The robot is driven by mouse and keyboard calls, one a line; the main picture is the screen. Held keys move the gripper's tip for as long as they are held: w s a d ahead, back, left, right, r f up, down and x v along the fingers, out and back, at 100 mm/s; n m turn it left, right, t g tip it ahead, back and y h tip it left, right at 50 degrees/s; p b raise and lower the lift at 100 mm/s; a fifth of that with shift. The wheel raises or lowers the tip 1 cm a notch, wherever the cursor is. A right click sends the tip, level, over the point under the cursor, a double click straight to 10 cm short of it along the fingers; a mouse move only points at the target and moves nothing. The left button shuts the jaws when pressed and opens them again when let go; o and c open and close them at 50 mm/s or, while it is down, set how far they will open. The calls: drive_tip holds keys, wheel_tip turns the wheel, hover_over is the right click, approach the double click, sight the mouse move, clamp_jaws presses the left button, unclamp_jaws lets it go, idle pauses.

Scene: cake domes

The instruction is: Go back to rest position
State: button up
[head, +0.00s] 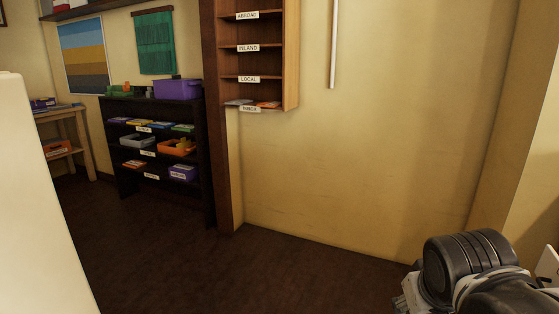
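A dark, ribbed part of my own arm (468,265) shows at the bottom right, in front of the wall. The fingers of my gripper are not visible in the head view. I cannot tell from this view whether anything is held. No cake dome shows.
A wall rack (290,60) with labelled shelves hangs at upper middle. A dark shelf unit (110,150) with bins and a purple box (178,89) stands at left. A wooden table (78,128) is at far left. A pale surface (30,210) blocks the left foreground. The brown floor (240,275) is clear.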

drive_tip(key=s+a+t+y+p, duration=0.1)
drive_tip(key=s+a+y, duration=0.1)
drive_tip(key=s+a, duration=0.25)
wheel_tip(320, 180, up, 15)
drive_tip(key=w+p, duration=0.1)
drive_tip(key=p, duration=1.4)
wheel_tip(320, 180, down, 5)
drive_tip(key=b, duration=0.5)
drive_tip(key=shift+a+r, duration=0.1)
